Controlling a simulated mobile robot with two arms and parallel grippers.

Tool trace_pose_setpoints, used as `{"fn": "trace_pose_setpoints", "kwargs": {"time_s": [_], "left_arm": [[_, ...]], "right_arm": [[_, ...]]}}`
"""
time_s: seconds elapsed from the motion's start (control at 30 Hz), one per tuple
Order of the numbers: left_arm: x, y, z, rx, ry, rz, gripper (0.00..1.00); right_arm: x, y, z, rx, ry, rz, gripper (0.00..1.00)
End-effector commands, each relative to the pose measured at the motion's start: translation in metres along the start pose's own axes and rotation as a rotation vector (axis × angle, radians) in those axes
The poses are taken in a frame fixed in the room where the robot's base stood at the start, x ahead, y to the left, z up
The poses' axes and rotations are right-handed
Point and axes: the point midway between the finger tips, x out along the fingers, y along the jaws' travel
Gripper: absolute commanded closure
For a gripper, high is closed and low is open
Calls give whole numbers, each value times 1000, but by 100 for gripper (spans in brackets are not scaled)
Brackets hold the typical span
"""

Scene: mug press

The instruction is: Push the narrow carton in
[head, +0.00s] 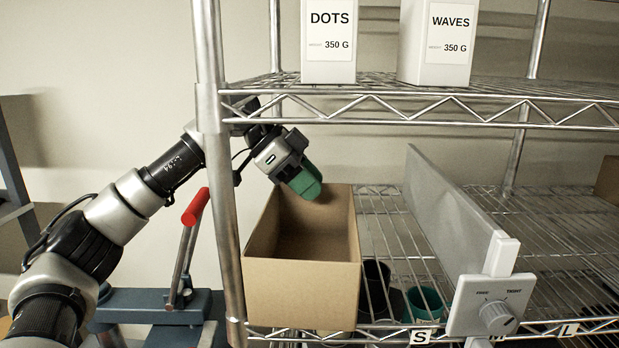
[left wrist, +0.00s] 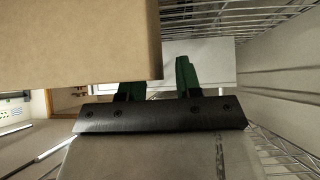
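An open-topped brown carton (head: 301,293) stands upright at the left end of the lower shelf, its front wall close to the shelf's front edge. My left gripper (head: 306,180) hangs above the carton's rear part, its green fingers pointing down and to the right. In the left wrist view a brown carton surface (left wrist: 80,45) fills the upper left and hides much of one green finger. The other finger is clear, with a gap between them, so the gripper (left wrist: 160,88) looks open. Contact with the carton cannot be told. My right gripper is out of view.
A grey divider (head: 455,210) with a FREE/TIGHT knob (head: 496,317) stands right of the carton. Dark and green cups (head: 426,300) sit between them. DOTS (head: 328,55) and WAVES (head: 436,62) boxes stand on the upper shelf. A post (head: 217,150) and red-handled press (head: 194,206) are left.

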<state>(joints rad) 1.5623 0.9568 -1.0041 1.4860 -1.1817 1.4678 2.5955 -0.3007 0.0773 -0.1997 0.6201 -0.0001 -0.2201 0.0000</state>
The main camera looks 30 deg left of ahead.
Motion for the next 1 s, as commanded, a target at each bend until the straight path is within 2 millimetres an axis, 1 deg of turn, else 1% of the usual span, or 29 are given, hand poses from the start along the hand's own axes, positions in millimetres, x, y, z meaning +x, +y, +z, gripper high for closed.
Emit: {"fn": "trace_pose_setpoints", "kwargs": {"time_s": [0.3, 0.33, 0.5, 0.53, 0.57, 0.83, 1.0], "left_arm": [[3, 0, 0, 1, -1, 0, 66], [3, 0, 0, 1, 0, 0, 68], [3, 0, 0, 1, 0, 0, 94], [3, 0, 0, 1, 0, 0, 98], [2, 0, 0, 1, 0, 0, 100], [2, 0, 0, 0, 0, 0, 100], [-3, -6, 1, 0, 0, 1, 100]], "right_arm": [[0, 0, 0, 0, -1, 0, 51], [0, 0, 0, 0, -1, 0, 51], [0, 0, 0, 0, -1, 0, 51], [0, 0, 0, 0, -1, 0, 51], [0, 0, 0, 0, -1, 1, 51], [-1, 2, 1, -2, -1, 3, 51], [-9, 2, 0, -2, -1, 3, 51]]}}
